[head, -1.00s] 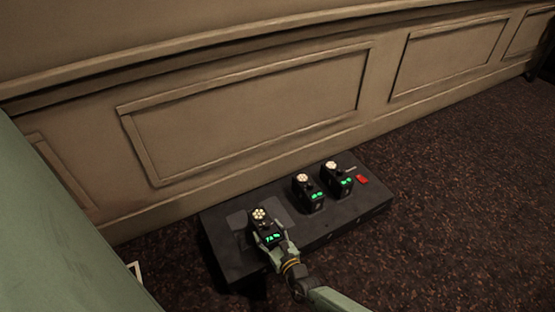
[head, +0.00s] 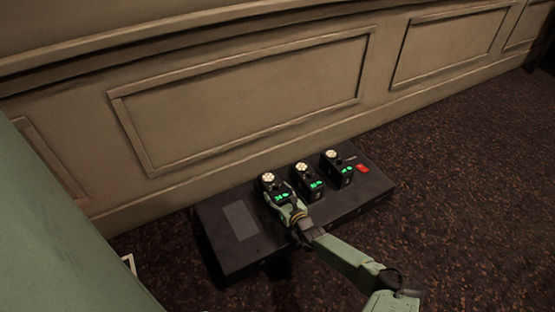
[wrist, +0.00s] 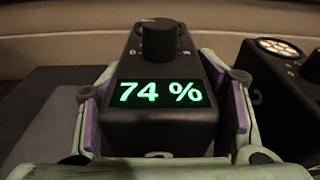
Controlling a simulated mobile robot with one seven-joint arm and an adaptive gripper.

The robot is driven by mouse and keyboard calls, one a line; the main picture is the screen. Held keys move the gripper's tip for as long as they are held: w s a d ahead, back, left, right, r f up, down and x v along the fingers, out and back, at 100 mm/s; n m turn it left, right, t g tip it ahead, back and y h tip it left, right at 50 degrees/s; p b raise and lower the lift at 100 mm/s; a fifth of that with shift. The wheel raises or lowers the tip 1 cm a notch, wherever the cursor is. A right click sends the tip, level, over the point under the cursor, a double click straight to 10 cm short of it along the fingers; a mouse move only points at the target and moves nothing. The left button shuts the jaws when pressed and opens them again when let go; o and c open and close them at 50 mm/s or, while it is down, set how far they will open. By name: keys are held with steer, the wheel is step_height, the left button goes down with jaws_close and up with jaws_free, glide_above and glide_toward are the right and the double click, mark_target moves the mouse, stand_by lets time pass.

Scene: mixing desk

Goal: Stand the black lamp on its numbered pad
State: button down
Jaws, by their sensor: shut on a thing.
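My gripper (head: 284,203) is shut on a black lamp (head: 268,179), a box with a round cluster of pale lights and a green display. In the wrist view the same lamp (wrist: 160,130) stands upright between the purple-lined fingers, with a knob on top and "74 %" on its display. The lamp is over the dark mixing desk (head: 330,214), just left of two similar lamps. I cannot tell whether its base touches the desk. A grey rectangular patch (head: 241,221) lies bare on the desk's left part. I see no number on it.
Two similar black lamps, a middle one (head: 316,191) and a right one (head: 347,177), stand close together to the right. A red piece (head: 363,169) sits at the desk's right end. A panelled wall (head: 240,100) runs close behind the desk. The desk's left part is clear.

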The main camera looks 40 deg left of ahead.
steer(key=shift+f, duration=0.65)
steer(key=shift+f, duration=0.1)
steer(key=shift+c, duration=1.9)
jaws_free()
steer(key=shift+f, duration=0.1)
